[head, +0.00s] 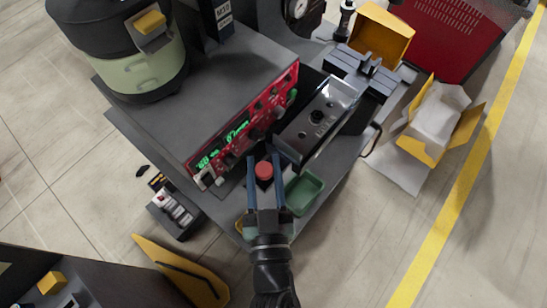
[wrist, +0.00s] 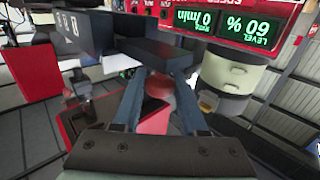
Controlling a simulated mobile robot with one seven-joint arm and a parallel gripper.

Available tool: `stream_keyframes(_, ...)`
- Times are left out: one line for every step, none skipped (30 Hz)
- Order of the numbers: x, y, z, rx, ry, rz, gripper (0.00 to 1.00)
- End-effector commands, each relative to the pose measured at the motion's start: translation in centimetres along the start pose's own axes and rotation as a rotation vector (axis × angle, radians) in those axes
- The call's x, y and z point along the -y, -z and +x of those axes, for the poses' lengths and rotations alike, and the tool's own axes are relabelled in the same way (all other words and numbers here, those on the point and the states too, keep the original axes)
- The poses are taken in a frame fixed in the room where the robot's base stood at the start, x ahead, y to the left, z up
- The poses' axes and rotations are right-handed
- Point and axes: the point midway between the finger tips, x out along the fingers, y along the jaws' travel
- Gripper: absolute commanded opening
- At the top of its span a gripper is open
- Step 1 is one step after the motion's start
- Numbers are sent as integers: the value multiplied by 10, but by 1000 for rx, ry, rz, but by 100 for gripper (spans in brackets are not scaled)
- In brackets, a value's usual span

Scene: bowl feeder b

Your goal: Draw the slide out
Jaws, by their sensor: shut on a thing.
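A red round knob (head: 263,169) sits between the two blue-grey fingers of my gripper (head: 263,160), at the front of the machine below the red control panel. My gripper is shut on this knob. The knob shows red between the fingers in the wrist view (wrist: 187,92). A grey metal block with a dark hole and a label (head: 318,118) lies to the right of the panel. Where the slide itself begins and how the knob joins it is hidden by the fingers.
The red panel (head: 240,130) with green displays stands close to the left of my fingers. A green tray (head: 305,191) lies just right of my gripper. The bowl feeder (head: 140,65) is at the upper left. Open yellow boxes (head: 383,35) stand at upper right.

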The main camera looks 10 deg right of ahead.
Motion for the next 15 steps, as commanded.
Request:
stream_keyframes(3, -2, -2, 3, 3, 1, 0)
stream_keyframes(3, -2, -3, 3, 3, 1, 0)
stream_keyframes(4, -2, -3, 3, 3, 1, 0)
stream_keyframes(4, -2, -3, 3, 4, 1, 0)
stream_keyframes(4, -1, -3, 3, 4, 1, 0)
stream_keyframes(4, -1, -3, 4, 4, 1, 0)
stream_keyframes(4, -1, -3, 4, 4, 2, 0)
stream_keyframes(4, -2, -3, 4, 5, 2, 0)
stream_keyframes(4, -2, -3, 4, 5, 2, 0)
stream_keyframes(5, -2, -4, 4, 5, 2, 0)
stream_keyframes(5, -2, -4, 5, 5, 2, 0)
stream_keyframes(5, -2, -4, 5, 6, 2, 0)
stream_keyframes(5, -2, -4, 5, 6, 3, 45)
stream_keyframes(5, -2, -4, 5, 6, 2, 51)
stream_keyframes(5, -2, -3, 5, 6, 2, 58)
